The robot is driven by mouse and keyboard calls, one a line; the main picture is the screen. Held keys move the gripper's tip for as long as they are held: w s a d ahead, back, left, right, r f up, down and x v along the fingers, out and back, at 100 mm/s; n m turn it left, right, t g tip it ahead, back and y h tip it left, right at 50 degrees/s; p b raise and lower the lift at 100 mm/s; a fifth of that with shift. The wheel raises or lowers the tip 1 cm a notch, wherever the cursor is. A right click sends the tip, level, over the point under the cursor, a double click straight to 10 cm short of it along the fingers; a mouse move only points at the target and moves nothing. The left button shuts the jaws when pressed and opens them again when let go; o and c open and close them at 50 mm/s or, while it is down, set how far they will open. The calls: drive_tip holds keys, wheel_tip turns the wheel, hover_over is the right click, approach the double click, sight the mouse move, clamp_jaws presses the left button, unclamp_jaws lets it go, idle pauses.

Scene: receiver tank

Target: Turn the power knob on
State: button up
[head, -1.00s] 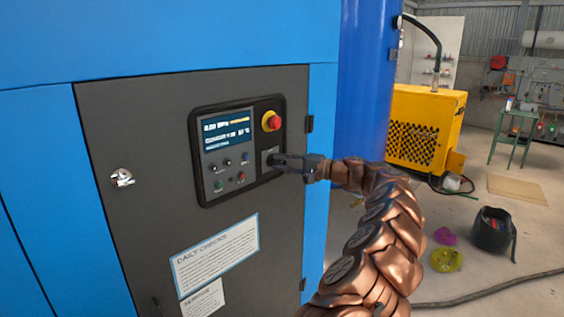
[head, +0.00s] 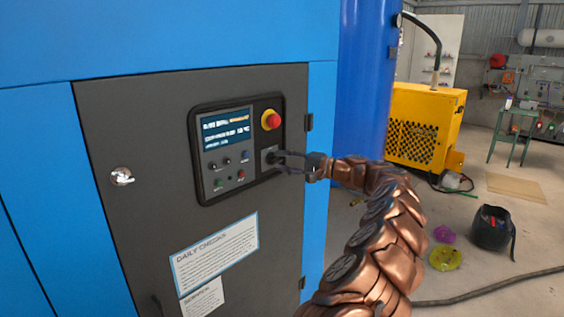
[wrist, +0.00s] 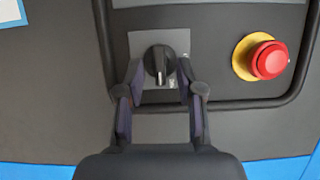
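The black power knob (wrist: 159,62) sits on a small grey plate (wrist: 142,42) on the control panel. My gripper (wrist: 160,75) is open, with one finger on each side of the knob's lower part and small gaps visible between. In the head view my gripper (head: 277,161) reaches the panel's lower right from the right. The knob shows there small and dark (head: 270,157), partly covered by the fingers.
A red emergency stop button (head: 271,120) on a yellow base is close to the knob; it also shows in the wrist view (wrist: 268,60). A lit display (head: 226,129) and small buttons (head: 227,161) lie left. The floor at right holds a black bucket (head: 492,229).

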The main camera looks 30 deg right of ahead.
drive_tip(key=v, duration=1.1)
drive_tip(key=shift+s, duration=0.2)
